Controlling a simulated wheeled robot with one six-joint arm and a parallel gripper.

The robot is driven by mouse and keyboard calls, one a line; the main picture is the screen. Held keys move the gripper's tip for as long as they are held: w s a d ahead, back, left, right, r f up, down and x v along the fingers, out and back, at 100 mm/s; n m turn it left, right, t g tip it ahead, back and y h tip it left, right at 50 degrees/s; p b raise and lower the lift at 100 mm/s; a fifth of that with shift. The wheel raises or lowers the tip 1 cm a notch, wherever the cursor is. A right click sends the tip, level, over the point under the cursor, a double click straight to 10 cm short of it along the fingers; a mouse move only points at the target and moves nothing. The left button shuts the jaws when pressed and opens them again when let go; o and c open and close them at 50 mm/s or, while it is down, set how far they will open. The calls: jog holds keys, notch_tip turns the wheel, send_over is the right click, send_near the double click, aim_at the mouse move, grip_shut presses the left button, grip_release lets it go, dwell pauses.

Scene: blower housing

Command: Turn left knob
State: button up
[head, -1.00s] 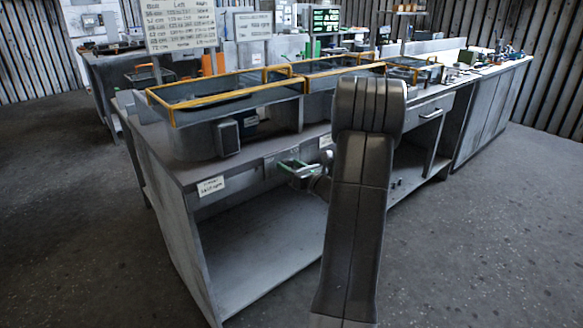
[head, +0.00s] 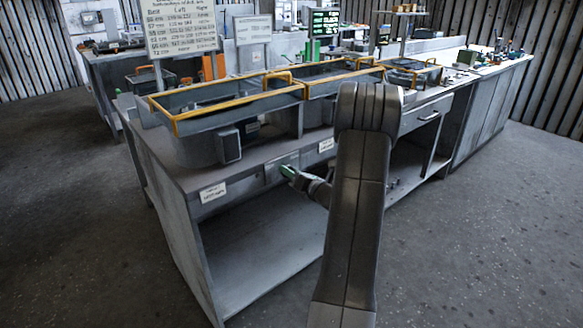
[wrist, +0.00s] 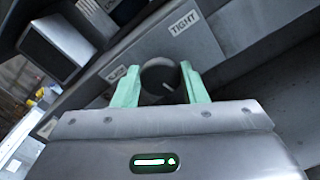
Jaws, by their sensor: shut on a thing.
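In the head view my gripper (head: 288,172) is at the front edge of the bench, and the knob is hidden there by the gripper. The view is tilted in the wrist picture. A second knob is not clearly visible.
A "TIGHT" label (wrist: 184,22) and a smaller label (wrist: 117,73) are on the panel near the knob. Grey housings with yellow rims (head: 240,98) stand on the bench top (head: 165,165). The bench has an open lower shelf (head: 260,250). Open floor lies in front.

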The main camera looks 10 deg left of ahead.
jog(key=shift+m+p, duration=0.95)
jog(key=shift+m, duration=0.35)
jog(key=o, duration=1)
jog(key=shift+d, duration=0.1)
jog(key=shift+c, duration=0.2)
jog(key=v, duration=1.3)
jog(key=shift+s+d, duration=0.2)
jog(key=shift+d, duration=0.1)
